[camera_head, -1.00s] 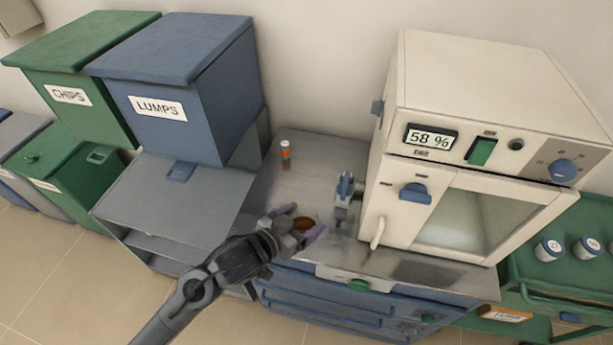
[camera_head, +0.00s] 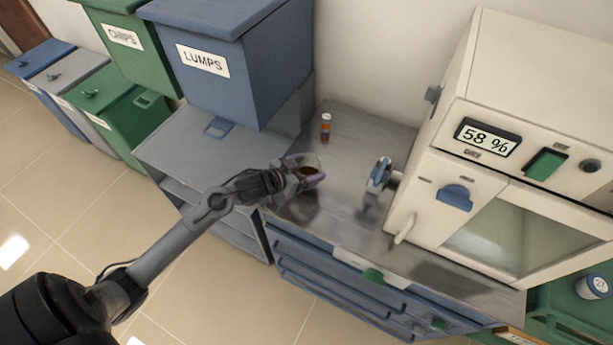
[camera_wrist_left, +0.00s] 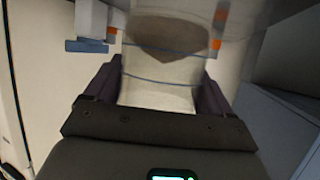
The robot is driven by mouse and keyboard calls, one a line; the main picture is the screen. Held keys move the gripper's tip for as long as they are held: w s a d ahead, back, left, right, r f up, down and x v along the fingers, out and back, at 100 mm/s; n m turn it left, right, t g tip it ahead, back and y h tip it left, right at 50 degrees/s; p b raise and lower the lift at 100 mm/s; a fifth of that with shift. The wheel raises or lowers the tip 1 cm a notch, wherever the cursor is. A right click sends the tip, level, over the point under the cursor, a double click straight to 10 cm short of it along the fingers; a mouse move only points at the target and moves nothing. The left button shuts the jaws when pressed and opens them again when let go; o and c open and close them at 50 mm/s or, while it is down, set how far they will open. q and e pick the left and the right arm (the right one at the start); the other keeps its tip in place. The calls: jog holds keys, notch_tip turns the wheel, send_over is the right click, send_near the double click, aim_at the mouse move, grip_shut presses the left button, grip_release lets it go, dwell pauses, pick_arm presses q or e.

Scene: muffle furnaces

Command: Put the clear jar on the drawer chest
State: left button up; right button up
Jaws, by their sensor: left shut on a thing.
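My left gripper (camera_head: 308,174) is shut on the clear jar (camera_head: 311,168), which has brown contents. In the left wrist view, the jar (camera_wrist_left: 160,75) sits between the two dark fingers of my left gripper (camera_wrist_left: 162,88). The drawer chest (camera_head: 330,275) has blue drawers and a grey metal top. The jar is over the left part of this top, with a dark reflection below it. I cannot tell whether its base touches the top. My right gripper is not in view.
An orange bottle with a white cap (camera_head: 326,128) stands behind the jar. A blue and grey fitting (camera_head: 380,175) and the cream furnace (camera_head: 500,150) are to the right. The blue LUMPS bin (camera_head: 225,65) stands at back left. Bare metal top lies between bottle and furnace.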

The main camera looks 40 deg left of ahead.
aim_at(308, 172)
pick_arm(q)
jog(key=shift+w+a+f, duration=0.15)
jog(key=shift+a+f, duration=0.05)
jog(key=shift+f, duration=0.05)
jog(key=shift+f+b, duration=0.65)
jog(key=shift+f, duration=1.25)
jog(key=shift+f, duration=0.1)
jog(key=o, duration=1.1)
jog(key=shift+f, duration=0.1)
jog(key=shift+c, duration=0.2)
